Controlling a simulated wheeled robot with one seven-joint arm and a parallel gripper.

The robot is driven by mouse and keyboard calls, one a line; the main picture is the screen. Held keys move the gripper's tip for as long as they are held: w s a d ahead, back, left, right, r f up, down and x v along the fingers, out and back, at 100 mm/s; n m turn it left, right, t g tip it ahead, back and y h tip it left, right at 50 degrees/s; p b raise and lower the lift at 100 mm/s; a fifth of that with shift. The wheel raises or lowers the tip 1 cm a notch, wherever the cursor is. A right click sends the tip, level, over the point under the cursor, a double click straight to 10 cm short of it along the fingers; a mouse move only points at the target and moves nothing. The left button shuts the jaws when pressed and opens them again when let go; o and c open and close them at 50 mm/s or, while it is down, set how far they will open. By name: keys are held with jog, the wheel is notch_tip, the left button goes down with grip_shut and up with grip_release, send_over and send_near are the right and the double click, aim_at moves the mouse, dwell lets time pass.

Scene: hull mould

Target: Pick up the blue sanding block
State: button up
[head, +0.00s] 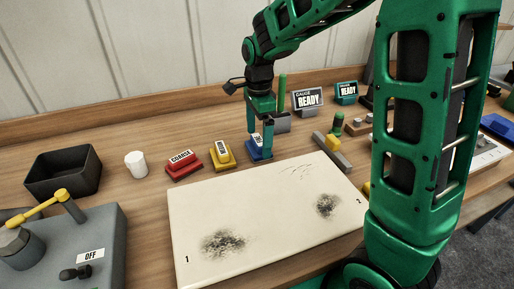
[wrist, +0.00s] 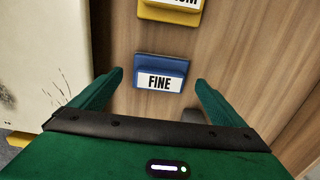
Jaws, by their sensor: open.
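The blue sanding block (head: 253,152) sits on the wooden bench, just behind the cream panel. Its label reads FINE in the wrist view (wrist: 163,68). My gripper (head: 260,143) is above and around it in the head view, with its green fingers pointing down. In the wrist view the two fingers of my gripper (wrist: 160,80) are spread apart, with the blue block between and slightly beyond their tips. Nothing is held. A finger hides part of the block in the head view.
A yellow block (head: 222,158) and a red block labelled COARSE (head: 184,166) stand left of the blue one. The cream panel (head: 270,205) with dark smudges lies in front. A white cylinder (head: 136,164) and black bin (head: 63,172) are farther left. Gauge signs (head: 308,100) stand behind.

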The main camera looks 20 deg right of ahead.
jog(key=shift+f, duration=0.95)
jog(key=c, duration=1.2)
jog(key=shift+r, duration=0.1)
jog(key=shift+r, duration=0.4)
notch_tip(320, 180, up, 4)
jog(key=shift+f, duration=0.2)
jog(key=a+r, duration=0.2)
jog(key=a, duration=0.2)
jog(key=s+a+r, duration=0.1)
jog(key=a+r, duration=0.1)
jog(key=a, duration=0.1)
jog(key=a+r, duration=0.2)
jog(key=a, duration=0.2)
jog(key=shift+s+a+r, duration=0.25)
jog(key=shift+s+a, duration=0.05)
